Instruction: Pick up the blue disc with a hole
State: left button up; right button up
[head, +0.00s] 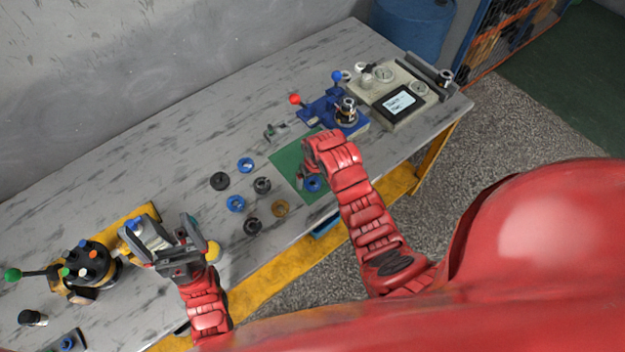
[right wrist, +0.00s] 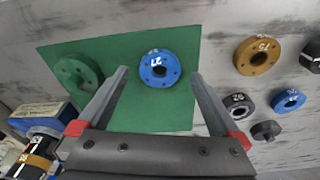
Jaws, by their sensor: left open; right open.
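A blue disc with a centre hole (right wrist: 159,68), marked with white digits, lies flat on a green mat (right wrist: 160,116). In the head view this blue disc (head: 313,184) is partly covered by my right gripper (head: 307,174). In the right wrist view my right gripper (right wrist: 159,76) is open, with its fingers apart on either side of the disc and nothing held. Two other blue discs, one farther back (head: 245,165) and one nearer (head: 236,203), lie left of the mat. My left gripper (head: 155,229) is open above the left part of the table.
A green disc (right wrist: 78,72) shares the mat. An orange-brown ring (head: 280,208) and several dark rings lie left of the mat. A blue fixture (head: 322,110) and a grey device with a screen (head: 397,101) stand behind. A black round holder (head: 88,262) stands at left.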

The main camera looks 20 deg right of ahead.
jog(key=shift+f, duration=0.75)
grip_shut()
